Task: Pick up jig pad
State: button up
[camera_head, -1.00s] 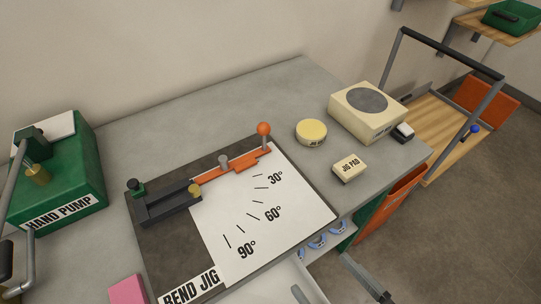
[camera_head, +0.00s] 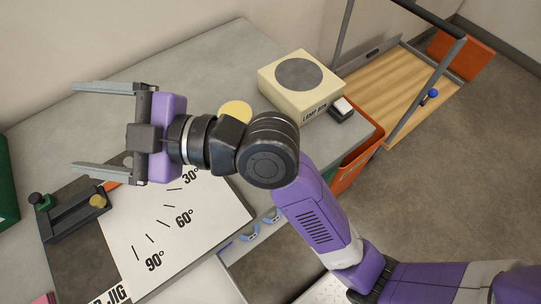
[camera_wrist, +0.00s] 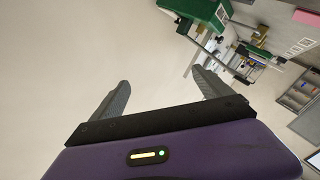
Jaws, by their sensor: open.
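The jig pad, a small cream block lettered JIG PAD in the earlier head view, is not visible now; my arm covers that part of the bench. My gripper (camera_head: 82,130) is open and empty, its two fingers pointing left above the bend jig. In the wrist view my gripper (camera_wrist: 160,92) shows both fingers spread with nothing between them, facing a plain wall. The round yellow tin (camera_head: 236,109) shows partly behind my arm.
The bend jig board (camera_head: 225,210) with its angle marks lies under my gripper. A cream lamp box (camera_head: 275,90) and a small black-and-white item (camera_head: 341,109) stand at the right end of the bench. A wooden-decked cart (camera_head: 385,103) stands beyond.

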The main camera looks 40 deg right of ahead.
jog(key=s+d+f+n+g+h, duration=0.35)
jog(key=f+n+g, duration=0.45)
jog(key=n, duration=0.6)
jog(key=s+d+f+n+g+h, duration=0.1)
jog(key=d+n+h, duration=0.1)
jog(key=d, duration=0.4)
jog(key=s+d+f+n+g+h, duration=0.1)
jog(key=s+d+f+g+h, duration=0.1)
jog(key=d+h, duration=0.2)
jog(key=s+d+f+n+g+h+p, duration=0.1)
jog(key=s+d+f+n+h, duration=0.1)
jog(key=d, duration=0.8)
jog(key=shift+d+n+g+h, duration=0.15)
jog(key=shift+n+g+h, duration=0.2)
jog(key=shift+h, duration=0.2)
jog(key=shift+d+f, duration=0.2)
jog(key=shift+f, duration=0.05)
jog(key=f, duration=0.7)
jog(key=shift+s+a+f, duration=0.1)
jog(key=shift+s+f, duration=0.05)
jog(key=shift+s, duration=0.2)
jog(key=c, duration=1.5)
jog(key=shift+o, duration=0.2)
notch_tip(320, 180, up, 20)
jog(key=p, duration=0.1)
